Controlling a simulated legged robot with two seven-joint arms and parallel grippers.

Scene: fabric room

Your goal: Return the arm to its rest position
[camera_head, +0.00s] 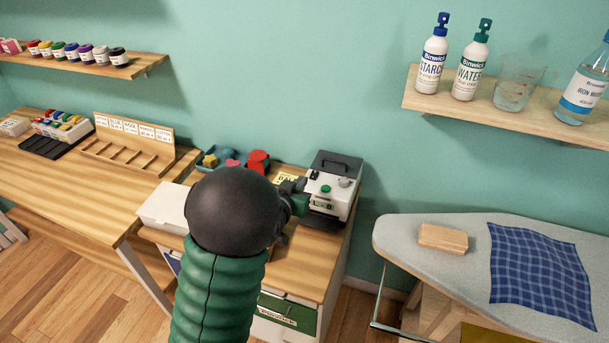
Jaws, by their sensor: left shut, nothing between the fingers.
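My left arm, with its green ribbed sleeve and dark round joint, rises from the bottom middle and covers part of the cabinet top. My left gripper (298,200) shows beyond the joint, small and partly hidden. It is shut and empty, at the left side of a white and black machine (341,188) with a green button. I cannot tell whether it touches the machine. My right gripper is out of view.
The machine stands on a wooden-topped cabinet (318,258) with a teal tray (227,153) behind. A white box (163,208) is left of my arm. An ironing board (424,227) with a blue checked cloth (538,270) stands right. A shelf (520,115) holds bottles.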

